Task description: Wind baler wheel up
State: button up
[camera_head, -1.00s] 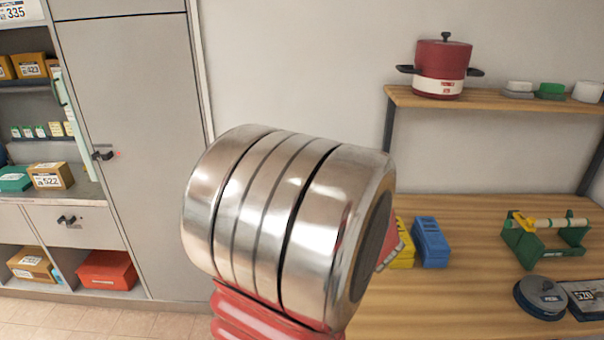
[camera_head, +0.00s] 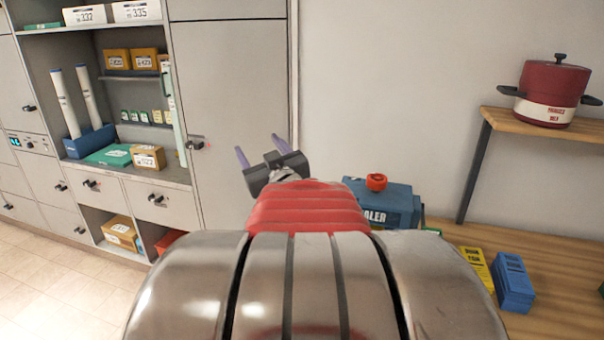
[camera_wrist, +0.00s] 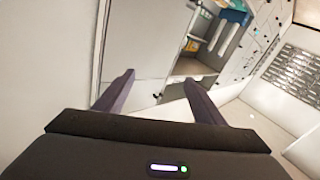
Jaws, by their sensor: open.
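The blue baler (camera_head: 388,203), lettered "ALER" where it shows, sits on the wooden bench in the head view. A red-orange round part (camera_head: 376,182) is on its top; I cannot tell if this is the wheel. My arm hides the baler's left and lower parts. My gripper (camera_head: 262,153) is open and empty, to the left of the baler and in front of the grey cabinet door. In the wrist view my gripper's two purple fingers (camera_wrist: 158,97) stand wide apart with nothing between them. The baler is not seen in the wrist view.
A yellow block (camera_head: 476,278) and a blue block (camera_head: 512,283) lie on the bench (camera_head: 560,265) to the right of the baler. A red pot (camera_head: 551,92) stands on the shelf above. Cabinets (camera_head: 228,95) with boxes line the left. Tiled floor (camera_head: 40,260) is clear at lower left.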

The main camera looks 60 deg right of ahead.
jog(key=w+a+r+n+t+y, duration=0.1)
jog(key=w+a+r+y, duration=0.1)
jog(key=w+a, duration=0.45)
jog(key=w+a+r+n+y, duration=0.15)
jog(key=w+a, duration=0.25)
jog(key=a, duration=0.5)
jog(key=s+a+f+n+g+y, duration=0.1)
jog(key=s+a+f+g+y, duration=0.1)
jog(key=s+a+f, duration=0.4)
jog(key=s+a+f+g+y, duration=0.3)
jog(key=s+a+f, duration=0.3)
jog(key=a, duration=0.6)
jog(key=s+a+f+n+g+y, duration=0.1)
jog(key=s+a+f+g+y, duration=0.2)
jog(key=s+a+f+g, duration=0.2)
jog(key=s+a+f, duration=0.1)
jog(key=a+f, duration=0.2)
jog(key=a, duration=0.2)
jog(key=shift+n, duration=0.35)
jog(key=shift+c, duration=0.5)
